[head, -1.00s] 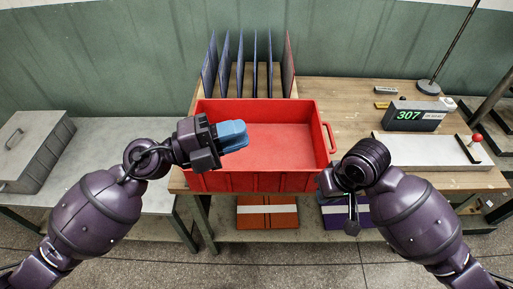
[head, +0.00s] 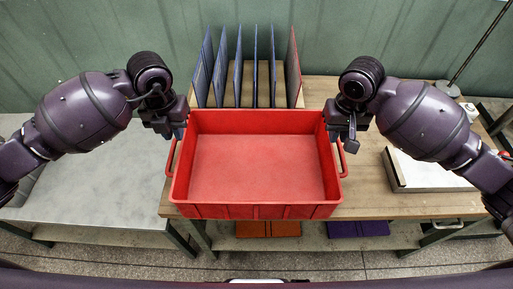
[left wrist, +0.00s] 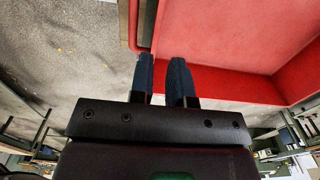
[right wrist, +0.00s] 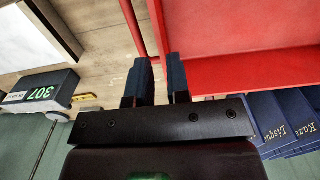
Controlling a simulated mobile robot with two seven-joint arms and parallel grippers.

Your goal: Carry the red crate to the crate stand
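The red crate (head: 258,210) sits upright and empty on the wooden table, with a loop handle on each short side. My left gripper (head: 180,134) is at the crate's left side, close to the left handle (head: 171,158). My right gripper (head: 346,136) is at the right side, close to the right handle (head: 342,160). In the left wrist view the fingers (left wrist: 161,78) are apart by a narrow gap beside the red rim. In the right wrist view the fingers (right wrist: 160,80) are likewise apart near the handle bar. Contact with the handles is unclear. I cannot make out the crate stand.
Upright dark blue boards (head: 236,80) and one red board (head: 293,68) stand behind the crate. A grey side table (head: 95,205) is at the left. A white-topped box (head: 430,176) lies right of the crate. Orange (head: 267,229) and purple (head: 358,228) items lie on the lower shelf.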

